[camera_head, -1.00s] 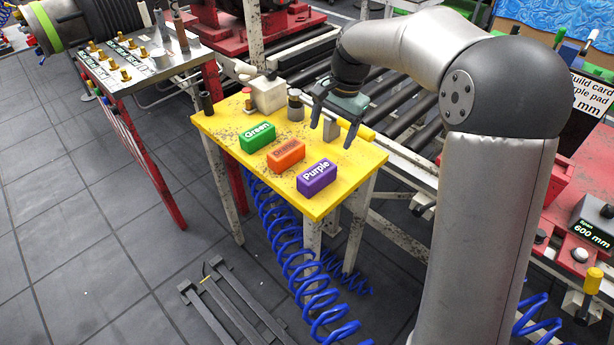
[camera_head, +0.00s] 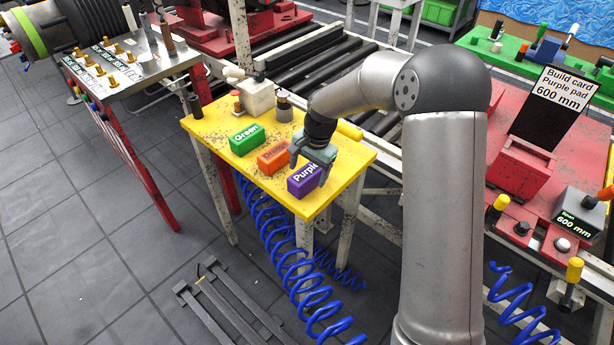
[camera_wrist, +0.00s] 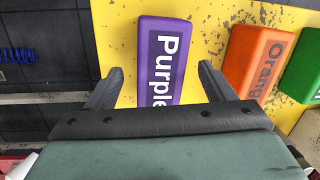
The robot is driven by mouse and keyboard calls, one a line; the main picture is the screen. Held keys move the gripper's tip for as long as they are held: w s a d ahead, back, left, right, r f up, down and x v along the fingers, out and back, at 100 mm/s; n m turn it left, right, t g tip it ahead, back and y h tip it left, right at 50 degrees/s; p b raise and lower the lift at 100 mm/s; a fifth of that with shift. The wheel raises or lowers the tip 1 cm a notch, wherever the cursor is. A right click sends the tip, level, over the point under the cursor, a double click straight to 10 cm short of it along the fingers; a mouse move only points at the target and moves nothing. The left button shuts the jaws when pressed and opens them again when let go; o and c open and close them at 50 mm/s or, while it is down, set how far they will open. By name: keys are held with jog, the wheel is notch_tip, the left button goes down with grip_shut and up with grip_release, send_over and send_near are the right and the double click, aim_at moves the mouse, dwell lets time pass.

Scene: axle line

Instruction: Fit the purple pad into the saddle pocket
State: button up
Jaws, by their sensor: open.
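The purple pad (camera_head: 301,182), a block marked "Purple", lies on the yellow table (camera_head: 318,207) near its front right corner. In the wrist view the purple pad (camera_wrist: 163,60) sits between the two fingers of my gripper (camera_wrist: 158,85), which is open with a gap on both sides of the pad. In the head view my gripper (camera_head: 310,168) is at the pad's right end and hides part of it. Whether a finger touches the pad cannot be told. I cannot make out a saddle pocket for certain in either view.
The orange pad (camera_head: 273,158) and the green pad (camera_head: 247,135) lie in a row left of the purple one. A build card (camera_head: 566,88) reads "Purple pad 600 mm". A roller conveyor (camera_head: 310,63) runs behind the table, and blue coiled hoses (camera_head: 290,270) hang below it.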

jog(key=c, duration=1.2)
jog(key=shift+c, duration=0.3)
jog(key=shift+r, duration=0.1)
